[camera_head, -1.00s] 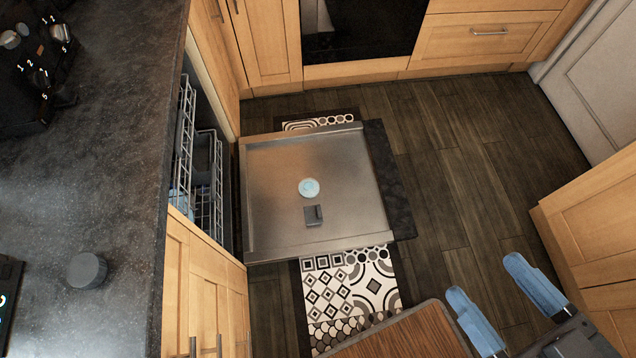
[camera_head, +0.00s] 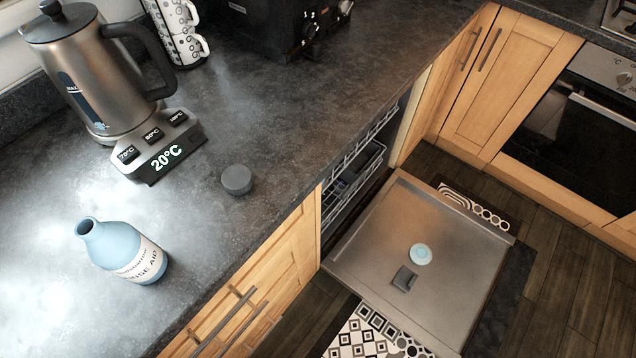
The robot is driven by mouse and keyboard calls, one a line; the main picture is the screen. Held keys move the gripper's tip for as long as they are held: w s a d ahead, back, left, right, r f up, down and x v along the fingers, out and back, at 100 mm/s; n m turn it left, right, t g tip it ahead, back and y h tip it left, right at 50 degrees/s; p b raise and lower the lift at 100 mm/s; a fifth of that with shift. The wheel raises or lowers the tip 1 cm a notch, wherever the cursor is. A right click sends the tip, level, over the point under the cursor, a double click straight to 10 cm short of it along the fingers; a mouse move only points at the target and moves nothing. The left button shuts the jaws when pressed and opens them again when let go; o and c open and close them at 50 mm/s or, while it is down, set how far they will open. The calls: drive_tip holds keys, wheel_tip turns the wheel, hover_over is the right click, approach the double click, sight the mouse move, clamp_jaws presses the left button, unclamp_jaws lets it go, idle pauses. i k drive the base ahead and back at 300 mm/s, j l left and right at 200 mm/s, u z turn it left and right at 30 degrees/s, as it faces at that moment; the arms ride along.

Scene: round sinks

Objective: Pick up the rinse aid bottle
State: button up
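The rinse aid bottle (camera_head: 124,252) is light blue with a white label. It stands upright and uncapped on the dark countertop at the lower left. A dark grey round cap (camera_head: 237,179) lies on the counter to its right and farther back. My gripper is not in the current view.
A steel kettle (camera_head: 108,75) on a base reading 20°C stands behind the bottle. Patterned cups (camera_head: 180,30) and a black appliance (camera_head: 270,25) are at the back. The counter (camera_head: 205,245) right of the bottle is clear. The dishwasher door (camera_head: 450,255) hangs open below.

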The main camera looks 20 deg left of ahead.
sight(117, 248)
drive_tip(key=u, duration=1.6)
drive_tip(key=k+l+z, duration=0.15)
drive_tip(key=l+z, duration=0.6)
drive_tip(key=k, duration=0.05)
